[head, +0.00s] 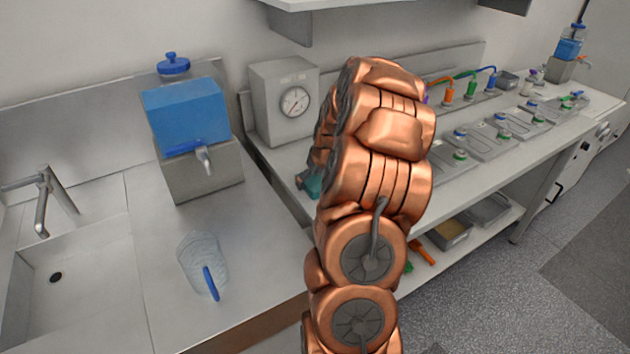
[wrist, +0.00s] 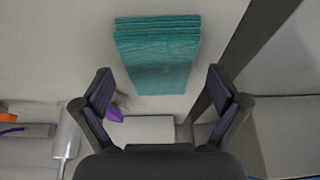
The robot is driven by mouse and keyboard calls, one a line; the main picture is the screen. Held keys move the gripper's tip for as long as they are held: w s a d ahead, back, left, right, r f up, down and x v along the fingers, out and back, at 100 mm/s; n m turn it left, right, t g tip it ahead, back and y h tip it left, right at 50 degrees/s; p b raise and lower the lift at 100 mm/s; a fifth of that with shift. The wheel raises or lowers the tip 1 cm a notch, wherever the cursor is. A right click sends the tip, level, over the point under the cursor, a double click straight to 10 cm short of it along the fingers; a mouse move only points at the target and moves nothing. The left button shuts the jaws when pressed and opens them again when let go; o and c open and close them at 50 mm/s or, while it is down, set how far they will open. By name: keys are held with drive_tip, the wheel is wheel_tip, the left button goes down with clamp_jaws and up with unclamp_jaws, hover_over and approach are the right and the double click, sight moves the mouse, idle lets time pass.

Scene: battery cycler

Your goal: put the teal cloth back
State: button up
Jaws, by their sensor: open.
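The teal cloth (wrist: 157,55) is a folded, layered rectangle on a pale surface. In the wrist view it lies beyond my fingertips and between their lines. My gripper (wrist: 159,72) is open and empty, its two dark fingers spread wider than the cloth. I cannot tell the gap between fingertips and cloth. In the head view a small teal patch (head: 312,186), likely the cloth, shows at the left edge of my copper arm.
A grey box with a dial (head: 284,102) stands on the bench behind my arm. A blue dispenser (head: 187,112) and a clear jug (head: 200,262) stand on the left counter by the sink (head: 75,270). Several capped cells (head: 500,130) line the bench at right. A purple item (wrist: 114,113) sits near the left finger.

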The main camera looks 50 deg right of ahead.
drive_tip(key=b+v, duration=0.3)
drive_tip(key=v, duration=0.8)
drive_tip(key=shift+r, duration=0.15)
drive_tip(key=s+a+r+n+g+y, duration=0.1)
drive_tip(key=s+a+n+g+y, duration=0.2)
drive_tip(key=a, duration=2.2)
drive_tip(key=s+a+f+g, duration=0.1)
drive_tip(key=s+a, duration=0.6)
drive_tip(key=s, duration=0.3)
drive_tip(key=s+a+f+g+h, duration=0.1)
drive_tip(key=s+a+g, duration=0.1)
drive_tip(key=s+a, duration=0.5)
drive_tip(key=shift+s+n+h, duration=0.3)
drive_tip(key=shift+s, duration=1.95)
drive_tip(key=shift+f, duration=0.1)
